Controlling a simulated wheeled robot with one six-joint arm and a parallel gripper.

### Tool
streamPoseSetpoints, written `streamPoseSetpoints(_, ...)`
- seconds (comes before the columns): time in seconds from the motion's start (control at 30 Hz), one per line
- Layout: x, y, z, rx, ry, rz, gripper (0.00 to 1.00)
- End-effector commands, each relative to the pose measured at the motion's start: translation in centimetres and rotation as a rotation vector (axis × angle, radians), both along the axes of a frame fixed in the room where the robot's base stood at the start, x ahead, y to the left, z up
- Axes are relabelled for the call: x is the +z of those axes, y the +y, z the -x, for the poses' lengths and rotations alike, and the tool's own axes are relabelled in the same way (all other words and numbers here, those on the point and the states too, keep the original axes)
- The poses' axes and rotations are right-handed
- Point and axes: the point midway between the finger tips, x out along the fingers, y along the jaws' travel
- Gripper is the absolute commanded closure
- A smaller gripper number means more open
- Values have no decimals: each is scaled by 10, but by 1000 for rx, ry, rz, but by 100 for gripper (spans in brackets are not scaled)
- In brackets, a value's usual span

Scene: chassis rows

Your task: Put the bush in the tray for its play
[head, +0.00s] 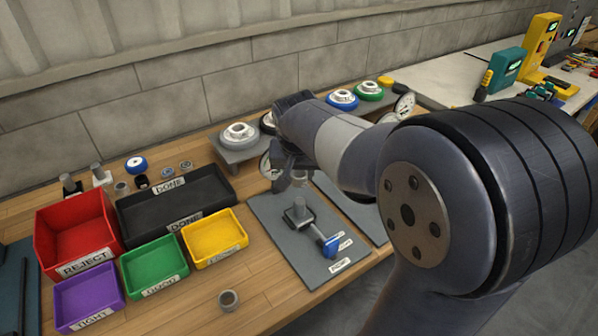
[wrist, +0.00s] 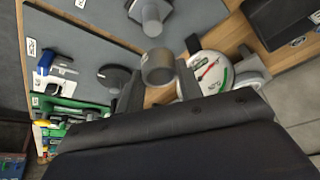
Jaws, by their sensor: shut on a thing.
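My gripper (wrist: 158,78) is shut on a grey metal bush (wrist: 158,66), a short hollow ring seen between the two fingers in the wrist view. In the head view the bush (head: 299,178) is partly hidden below my gripper, above the far part of a grey mat (head: 275,240). The trays stand at the left: red REJECT (head: 103,208), purple TIGHT (head: 60,302), green GOOD (head: 172,244) and yellow (head: 207,221), its label too small to read. A dial gauge (wrist: 208,72) with a red hand and green mark is beside the bush in the wrist view.
A black DONE tray (head: 222,186) lies behind the small trays. A post (head: 298,211) and a blue-ended tool (head: 329,246) are on the mat. Several flanged discs line the back.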

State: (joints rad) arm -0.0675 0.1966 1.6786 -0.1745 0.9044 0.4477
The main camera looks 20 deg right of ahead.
Motion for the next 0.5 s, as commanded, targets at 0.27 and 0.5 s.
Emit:
streamPoseSetpoints(0.27,20,0,0,0,-1,0,94)
streamPoseSetpoints(0.5,35,0,0,0,0,0,94)
